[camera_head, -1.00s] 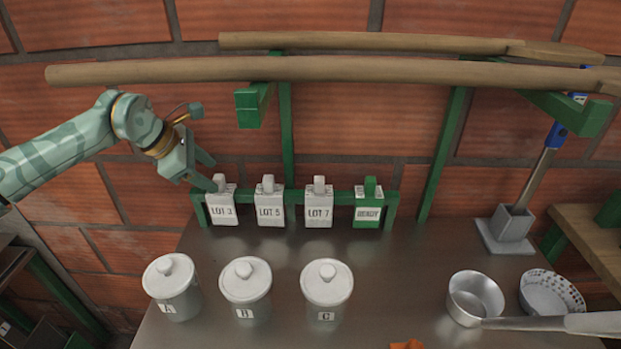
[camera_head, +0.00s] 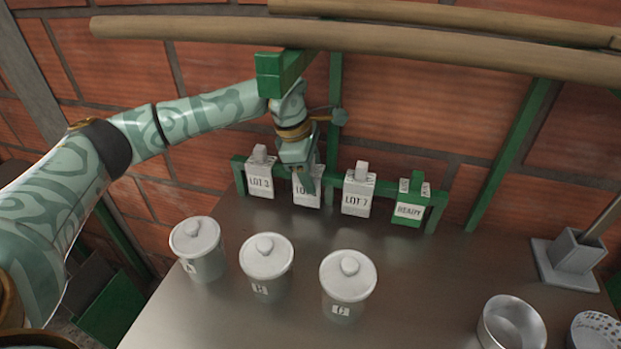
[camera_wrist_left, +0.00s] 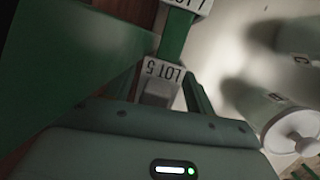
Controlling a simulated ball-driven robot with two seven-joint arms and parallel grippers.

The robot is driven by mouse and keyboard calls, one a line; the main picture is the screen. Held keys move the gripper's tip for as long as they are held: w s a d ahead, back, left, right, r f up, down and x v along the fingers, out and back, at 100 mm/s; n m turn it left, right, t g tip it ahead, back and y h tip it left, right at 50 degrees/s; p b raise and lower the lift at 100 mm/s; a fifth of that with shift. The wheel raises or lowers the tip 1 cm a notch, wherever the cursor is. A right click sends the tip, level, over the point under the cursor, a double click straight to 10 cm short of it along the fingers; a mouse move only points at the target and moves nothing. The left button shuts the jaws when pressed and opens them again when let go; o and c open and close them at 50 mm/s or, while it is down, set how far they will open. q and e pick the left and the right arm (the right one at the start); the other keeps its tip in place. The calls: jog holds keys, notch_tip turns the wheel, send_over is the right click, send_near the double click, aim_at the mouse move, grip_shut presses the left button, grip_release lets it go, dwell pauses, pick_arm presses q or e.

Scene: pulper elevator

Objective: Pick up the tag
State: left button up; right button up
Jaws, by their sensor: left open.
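Several tags hang in a row on a green rail (camera_head: 332,184). They are white LOT 3 (camera_head: 261,180), LOT 5 (camera_head: 305,200) and LOT 7 (camera_head: 357,196), and green READY (camera_head: 410,209). My left gripper (camera_head: 305,182) is open at LOT 5 and partly covers that tag's face and top. In the left wrist view, the LOT 5 tag (camera_wrist_left: 165,72) and its grey top grip (camera_wrist_left: 155,93) lie ahead of the open jaws. I cannot tell whether a finger touches it. My right gripper is not in view.
Lidded pots A (camera_head: 204,262), B (camera_head: 268,279) and C (camera_head: 345,297) stand on the metal table in front of the tags. A green bracket (camera_head: 280,75) and wooden poles (camera_head: 400,50) are close above my left wrist. A steel pan (camera_head: 512,327) is at lower right.

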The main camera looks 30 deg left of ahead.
pick_arm(q)
jog(key=shift+r, duration=0.15)
jog(key=c, duration=0.8)
jog(key=shift+r, duration=0.1)
